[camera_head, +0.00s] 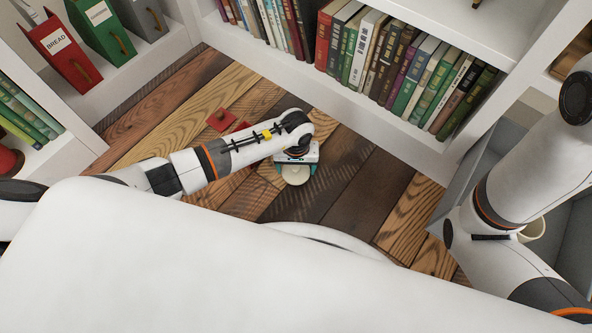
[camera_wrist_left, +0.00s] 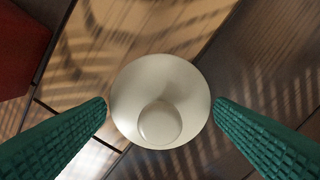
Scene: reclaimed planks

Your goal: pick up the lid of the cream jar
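The cream jar's round, cream-coloured lid (camera_wrist_left: 185,88) with its small round knob (camera_wrist_left: 160,122) is seen from above in the left wrist view. In the head view the cream lid (camera_head: 296,175) shows just below my left gripper (camera_head: 295,167), over the plank floor. In the left wrist view my left gripper's green ribbed fingers (camera_wrist_left: 160,105) are open, one on each side of the lid's outline, with narrow gaps in the picture. I cannot tell their height above it. The jar's body is hidden under the lid. My right gripper is out of view.
A red object (camera_head: 221,120) lies on the planks left of my left gripper. A white bookshelf (camera_head: 400,122) with books stands behind; binders (camera_head: 64,50) stand at the upper left. A grey bin (camera_head: 466,171) and a cream cup (camera_head: 534,230) are at the right. Plank floor is clear between.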

